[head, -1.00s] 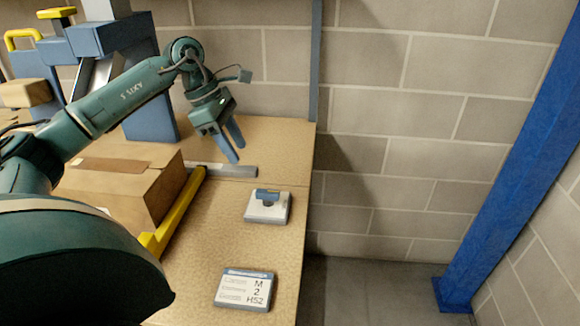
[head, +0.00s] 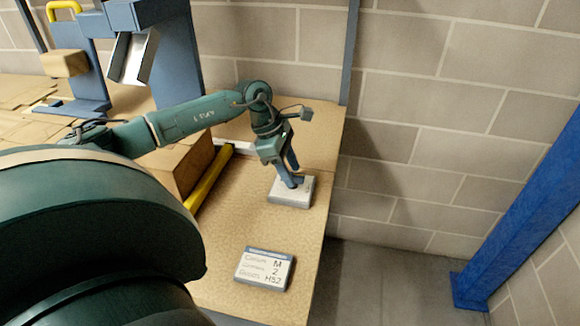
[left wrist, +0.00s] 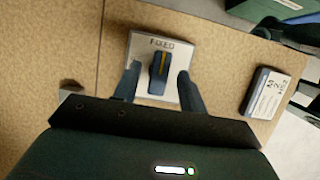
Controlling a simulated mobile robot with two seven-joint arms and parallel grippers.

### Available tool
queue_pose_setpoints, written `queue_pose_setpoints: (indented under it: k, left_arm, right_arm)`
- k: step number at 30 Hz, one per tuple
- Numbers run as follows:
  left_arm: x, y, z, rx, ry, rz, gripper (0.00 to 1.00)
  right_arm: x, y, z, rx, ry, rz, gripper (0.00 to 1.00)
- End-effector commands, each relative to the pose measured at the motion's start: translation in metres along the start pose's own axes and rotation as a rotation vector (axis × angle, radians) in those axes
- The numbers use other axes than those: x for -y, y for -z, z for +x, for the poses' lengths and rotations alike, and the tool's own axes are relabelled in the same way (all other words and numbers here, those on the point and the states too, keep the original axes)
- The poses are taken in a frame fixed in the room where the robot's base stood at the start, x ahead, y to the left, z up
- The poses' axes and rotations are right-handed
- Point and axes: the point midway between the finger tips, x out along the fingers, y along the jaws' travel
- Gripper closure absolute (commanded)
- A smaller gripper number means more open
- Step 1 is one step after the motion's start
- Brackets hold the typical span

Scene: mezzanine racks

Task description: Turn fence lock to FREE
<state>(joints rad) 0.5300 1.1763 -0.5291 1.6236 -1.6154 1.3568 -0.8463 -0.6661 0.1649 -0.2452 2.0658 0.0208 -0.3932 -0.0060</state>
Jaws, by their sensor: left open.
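The fence lock is a pale square plate (head: 289,199) near the right edge of the tan table. In the left wrist view the plate (left wrist: 143,48) carries the label "FIXED" and a blue knob (left wrist: 158,73) with an orange stripe, which points along the picture's height. My left gripper (head: 292,183) is over the plate. In the left wrist view its two fingers (left wrist: 157,85) stand apart, one on each side of the knob, with gaps between. In the head view the fingers mostly hide the knob. My right gripper is not in view.
A yellow fence bar (head: 208,177) runs beside a cardboard box (head: 185,172) left of the lock. A block wall (head: 430,120) and blue post (head: 520,215) stand at right.

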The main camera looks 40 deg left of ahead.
Motion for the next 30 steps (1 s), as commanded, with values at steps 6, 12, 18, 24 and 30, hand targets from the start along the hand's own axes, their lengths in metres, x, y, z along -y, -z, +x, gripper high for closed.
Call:
queue_pose_setpoints:
  k: [6,12,18,24,30]
  left_arm:
    - [-0.0003,0.0005,0.0039,-0.001,-0.001,0.000,0.58]
    - [-0.0002,0.0004,0.0036,-0.001,-0.001,0.000,0.65]
    - [-0.0002,0.0003,0.0034,-0.001,-0.001,0.000,0.81]
    - [-0.0002,0.0003,0.0033,-0.001,-0.001,0.000,0.97]
    - [-0.0001,0.0003,0.0033,-0.001,-0.002,-0.004,1.00]
  right_arm:
    - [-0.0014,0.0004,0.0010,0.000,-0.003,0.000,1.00]
    - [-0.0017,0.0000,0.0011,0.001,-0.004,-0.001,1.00]
    - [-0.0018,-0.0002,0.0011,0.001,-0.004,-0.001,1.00]
    - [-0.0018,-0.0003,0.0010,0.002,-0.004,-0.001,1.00]
    - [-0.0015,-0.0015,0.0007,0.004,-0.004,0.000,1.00]
